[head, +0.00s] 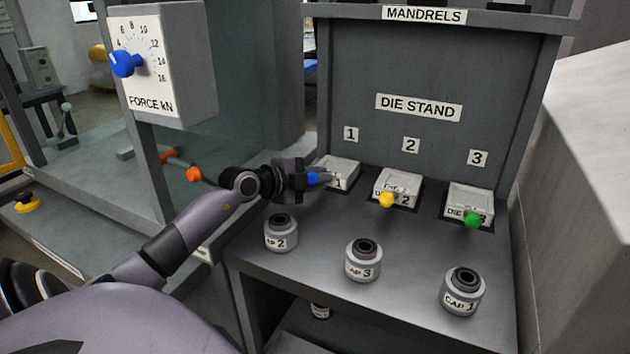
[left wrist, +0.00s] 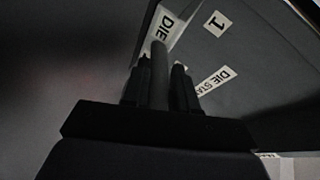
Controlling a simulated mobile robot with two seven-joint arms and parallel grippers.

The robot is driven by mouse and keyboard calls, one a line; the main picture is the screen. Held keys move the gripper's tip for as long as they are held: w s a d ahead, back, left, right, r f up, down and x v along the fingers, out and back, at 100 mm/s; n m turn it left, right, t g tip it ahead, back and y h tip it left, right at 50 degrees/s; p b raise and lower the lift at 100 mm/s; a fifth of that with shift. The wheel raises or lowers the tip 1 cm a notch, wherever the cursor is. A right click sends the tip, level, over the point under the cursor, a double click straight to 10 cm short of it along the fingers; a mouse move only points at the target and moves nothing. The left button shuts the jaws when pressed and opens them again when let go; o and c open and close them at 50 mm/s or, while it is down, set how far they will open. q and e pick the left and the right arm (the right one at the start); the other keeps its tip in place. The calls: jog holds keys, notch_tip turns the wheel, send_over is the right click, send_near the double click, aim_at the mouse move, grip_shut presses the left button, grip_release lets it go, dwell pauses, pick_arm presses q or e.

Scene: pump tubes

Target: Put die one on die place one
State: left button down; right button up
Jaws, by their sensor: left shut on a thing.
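Die one, a pale grey block (head: 342,171) with a blue knob (head: 313,179), is at the left end of the die stand, under the sign 1. My left gripper (head: 308,179) is shut on the knob, at the block's left front. Die place one is mostly hidden beneath the block, and I cannot tell whether the block rests flat on it. In the left wrist view, the two fingers (left wrist: 160,85) close around a dark rod, with a white DIE label just beyond. My right gripper is not in view.
Die two (head: 398,184) with a yellow knob and die three (head: 468,203) with a green knob sit to the right. Caps 2 (head: 281,234), 3 (head: 362,262) and 1 (head: 462,294) stand in front. The press panel (head: 170,60) rises at left.

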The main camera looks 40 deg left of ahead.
pick_arm(q)
jog(key=shift+w+r, duration=0.1)
jog(key=shift+r, duration=0.15)
jog(key=c, duration=1.2)
grip_release()
jog(key=shift+f, duration=0.3)
jog(key=shift+c, duration=0.2)
jog(key=o, duration=0.4)
jog(key=shift+c, duration=0.2)
jog(key=shift+r, duration=0.1)
jog(key=shift+s+a+r, duration=0.1)
jog(key=shift+s+r, duration=0.05)
jog(key=shift+s, duration=0.55)
jog(key=f+v, duration=0.1)
jog(key=v, duration=0.4)
jog(key=f+v, duration=0.1)
jog(key=v, duration=0.4)
jog(key=s+f+v, duration=0.1)
jog(key=v, duration=0.4)
jog(key=shift+s+f, duration=0.15)
